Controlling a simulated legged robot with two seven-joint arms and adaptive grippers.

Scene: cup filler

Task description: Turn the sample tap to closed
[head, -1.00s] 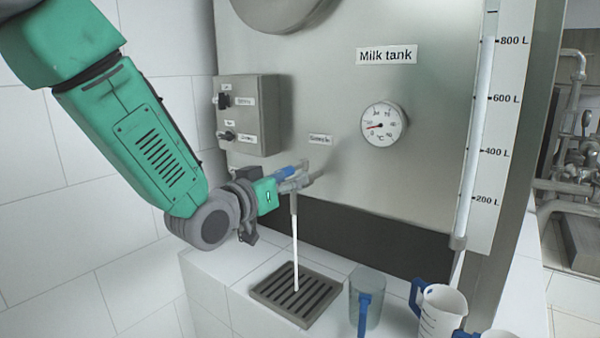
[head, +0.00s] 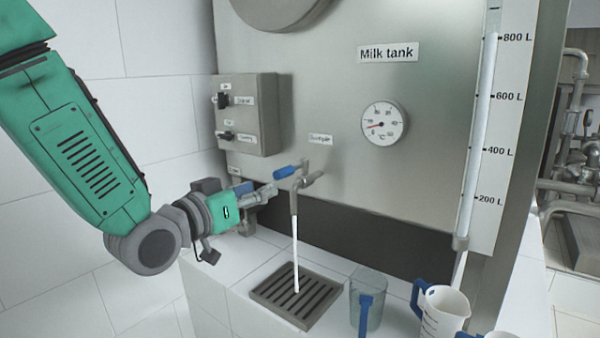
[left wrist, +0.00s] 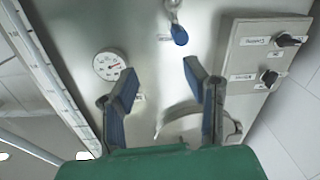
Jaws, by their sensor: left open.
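The sample tap (head: 295,188) sticks out of the milk tank's front, and its blue handle (head: 286,172) points left in the head view. A white stream (head: 296,250) runs from its spout down to the drain grate (head: 265,295). My left gripper (head: 264,190) is open and empty, just left of the tap and apart from the handle. In the left wrist view the blue handle (left wrist: 180,36) lies beyond the open fingertips (left wrist: 160,70), nearer the right finger. My right gripper is not in view.
A grey switch box (head: 248,115) is on the tank above my gripper. A clear jug (head: 368,300) with a blue handle stands right of the grate, with white jugs (head: 440,312) farther right. A dial (head: 385,124) and level gauge (head: 483,120) are on the tank.

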